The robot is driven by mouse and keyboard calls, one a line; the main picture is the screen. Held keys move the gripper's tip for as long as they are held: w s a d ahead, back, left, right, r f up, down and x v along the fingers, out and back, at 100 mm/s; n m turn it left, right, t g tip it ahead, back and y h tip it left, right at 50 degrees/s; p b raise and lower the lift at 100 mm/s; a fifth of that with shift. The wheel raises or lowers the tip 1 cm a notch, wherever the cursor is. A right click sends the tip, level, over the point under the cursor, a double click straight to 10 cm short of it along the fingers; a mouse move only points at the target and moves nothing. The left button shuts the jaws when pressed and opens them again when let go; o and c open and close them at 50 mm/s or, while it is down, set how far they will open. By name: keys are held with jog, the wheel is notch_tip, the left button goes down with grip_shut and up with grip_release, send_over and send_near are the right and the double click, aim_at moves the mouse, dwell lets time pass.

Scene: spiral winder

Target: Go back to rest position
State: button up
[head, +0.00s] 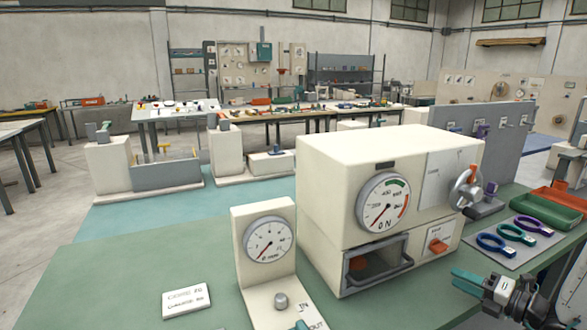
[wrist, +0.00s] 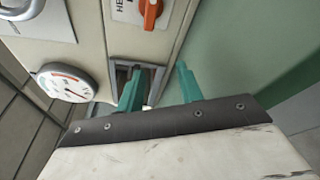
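My gripper (head: 460,279) is at the lower right of the head view, in front of the cream machine (head: 330,180) and to its right. In the wrist view its two teal fingers (wrist: 160,84) stand apart with nothing held between them. The machine's side with the orange knob (wrist: 151,14) and the round gauge (wrist: 68,83) shows beyond the fingers. I cannot tell the exact distance from the fingers to the machine, but no contact is visible.
Ring-handled tools (head: 495,245) lie on a grey mat right of the machine, near a green tray (head: 545,212) and a red tray (head: 562,199). A small gauge stand (head: 262,215) and a white label plate (head: 186,299) are on the green bench at left.

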jog(key=s+a+r+n+g+y, duration=0.1)
jog(key=s+a+r+n+g, duration=0.3)
jog(key=s+a+n+g, duration=0.6)
jog(key=s+a+r+n+g, duration=0.4)
jog(key=a+n, duration=0.2)
jog(key=n, duration=0.8)
jog(key=s+a+r+n+t+h, duration=0.1)
jog(key=s+a+r+n+h, duration=0.1)
jog(key=s+r+n+h, duration=0.8)
jog(key=s+r+n, duration=0.1)
jog(key=n, duration=0.7)
jog(key=shift+s+a, duration=0.35)
jog(key=shift+s, duration=0.05)
